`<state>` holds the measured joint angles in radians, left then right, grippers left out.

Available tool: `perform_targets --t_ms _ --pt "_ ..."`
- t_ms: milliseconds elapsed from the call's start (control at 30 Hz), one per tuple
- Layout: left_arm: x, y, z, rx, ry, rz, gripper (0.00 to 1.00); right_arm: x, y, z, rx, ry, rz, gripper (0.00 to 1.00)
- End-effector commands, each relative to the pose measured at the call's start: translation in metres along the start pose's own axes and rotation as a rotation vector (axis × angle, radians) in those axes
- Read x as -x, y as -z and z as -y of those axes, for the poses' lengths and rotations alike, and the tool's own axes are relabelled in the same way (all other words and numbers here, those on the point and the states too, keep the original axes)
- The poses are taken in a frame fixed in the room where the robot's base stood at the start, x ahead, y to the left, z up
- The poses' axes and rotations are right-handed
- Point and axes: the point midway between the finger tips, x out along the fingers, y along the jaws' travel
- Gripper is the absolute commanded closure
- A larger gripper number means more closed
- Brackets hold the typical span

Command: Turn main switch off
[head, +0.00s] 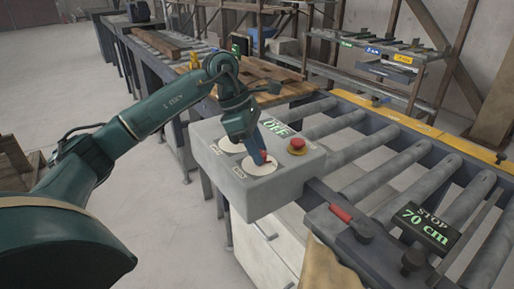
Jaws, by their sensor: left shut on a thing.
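A grey control box (230,189) stands at the near end of the roller conveyor. Its top carries two pale round dials and a small green-lit display (277,129) that appears to read OFF. My left gripper (261,156) reaches down onto the nearer dial (259,177) and is shut on its switch knob; a bit of red shows at the fingertips. The jaws hide most of the knob, so its exact angle cannot be told. The farther dial (231,145) sits just behind the gripper. My right gripper is not in view.
A red mushroom button (297,144) on a yellow base sits on the box right of the gripper. A red-handled lever (341,213) and a display reading STOP 70 cm (427,224) lie at the right. Wooden boards (262,84) lie on the bench behind.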

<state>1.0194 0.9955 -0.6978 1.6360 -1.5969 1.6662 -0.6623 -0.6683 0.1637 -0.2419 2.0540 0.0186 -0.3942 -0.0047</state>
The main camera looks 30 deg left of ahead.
Motion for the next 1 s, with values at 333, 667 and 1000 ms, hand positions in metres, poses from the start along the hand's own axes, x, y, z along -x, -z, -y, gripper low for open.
perform_targets --t_ms 333,667,1000 --pt "0.0012 -0.0008 -0.0024 -0.242 0.098 0.0 0.92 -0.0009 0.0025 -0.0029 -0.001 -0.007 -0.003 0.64" --pt "0.0009 -0.0007 -0.0032 -0.357 0.143 -0.001 0.92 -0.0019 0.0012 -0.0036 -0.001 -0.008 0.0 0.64" --pt "0.0009 -0.0008 -0.0032 -0.377 0.151 -0.001 0.92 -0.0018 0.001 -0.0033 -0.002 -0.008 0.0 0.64"
